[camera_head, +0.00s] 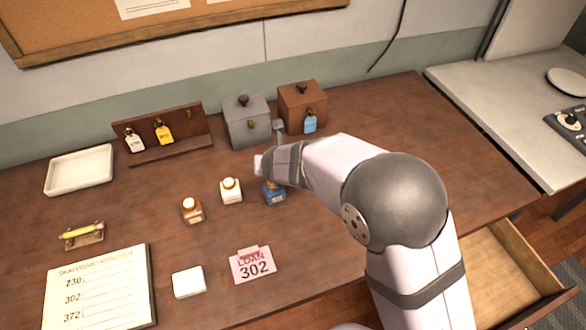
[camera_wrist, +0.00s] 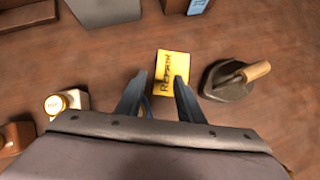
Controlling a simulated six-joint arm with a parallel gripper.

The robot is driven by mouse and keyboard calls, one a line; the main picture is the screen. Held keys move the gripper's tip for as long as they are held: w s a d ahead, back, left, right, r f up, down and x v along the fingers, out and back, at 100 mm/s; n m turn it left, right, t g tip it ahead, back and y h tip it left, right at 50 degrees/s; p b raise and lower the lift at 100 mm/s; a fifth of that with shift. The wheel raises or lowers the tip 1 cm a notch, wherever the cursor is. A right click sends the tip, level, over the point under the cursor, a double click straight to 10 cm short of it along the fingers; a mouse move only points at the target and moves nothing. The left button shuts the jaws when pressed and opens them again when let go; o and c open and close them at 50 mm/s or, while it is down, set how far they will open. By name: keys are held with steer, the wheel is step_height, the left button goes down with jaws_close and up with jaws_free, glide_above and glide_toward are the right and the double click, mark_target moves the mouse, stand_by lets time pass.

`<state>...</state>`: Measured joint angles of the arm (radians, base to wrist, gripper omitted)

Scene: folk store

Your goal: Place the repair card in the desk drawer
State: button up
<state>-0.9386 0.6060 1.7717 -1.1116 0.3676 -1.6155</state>
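The repair card (camera_wrist: 171,68) is yellow with dark lettering that reads as REPAIR, and lies on the brown desk in the wrist view. My gripper (camera_wrist: 160,78) is open, its two dark fingers apart and pointing toward the card. The right finger overlaps the card's right edge in the picture; I cannot tell whether it touches. In the head view the card is hidden by my arm. The desk drawer (camera_head: 500,262) is pulled open at the lower right, with its pale wooden bottom showing.
A dark tool with a wooden handle (camera_wrist: 232,82) stands right of the card. Small bottles (camera_head: 231,190), a pink LOAN 302 card (camera_head: 253,265), a ledger (camera_head: 98,290), a grey box (camera_head: 246,122) and a brown box (camera_head: 303,107) stand on the desk.

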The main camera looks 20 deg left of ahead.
steer(key=shift+p+x, duration=0.5)
steer(key=shift+x, duration=2.3)
steer(key=shift+w+r, duration=0.15)
steer(key=shift+r, duration=0.05)
steer(key=shift+c, duration=0.3)
jaws_close()
